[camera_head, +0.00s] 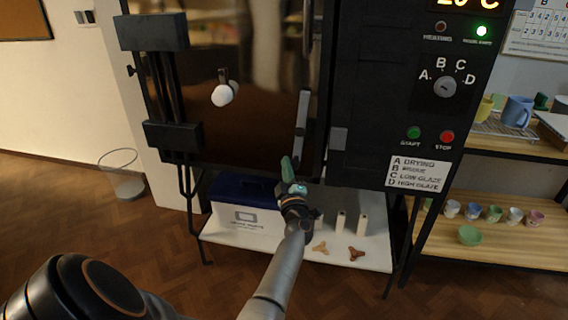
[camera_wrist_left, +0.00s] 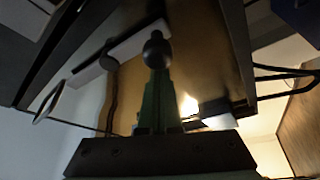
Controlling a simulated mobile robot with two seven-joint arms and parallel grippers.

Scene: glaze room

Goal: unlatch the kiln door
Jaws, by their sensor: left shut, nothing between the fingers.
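The kiln door (camera_head: 255,60) is a brown, shiny panel with dark hinges on its left and a white ball knob (camera_head: 224,94) on its face. It looks closed. A grey latch bar (camera_head: 301,120) stands nearly upright near its right edge. A grey plate (camera_head: 338,138) is on the dark kiln front to the right. My left gripper (camera_head: 287,166), with green fingers, is shut and empty just below the bar's lower end. In the left wrist view, the green fingers (camera_wrist_left: 157,85) point at a dark ball (camera_wrist_left: 156,50) at the end of a pale bar (camera_wrist_left: 110,52). I cannot tell whether they touch.
Below the kiln, a white low shelf (camera_head: 225,232) holds a blue-lidded box (camera_head: 243,205), pale posts (camera_head: 362,224) and small stilts (camera_head: 356,254). The control panel (camera_head: 445,90) is on the right. Wooden shelves (camera_head: 500,234) with cups stand further right. A wire bin (camera_head: 124,175) stands left on open floor.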

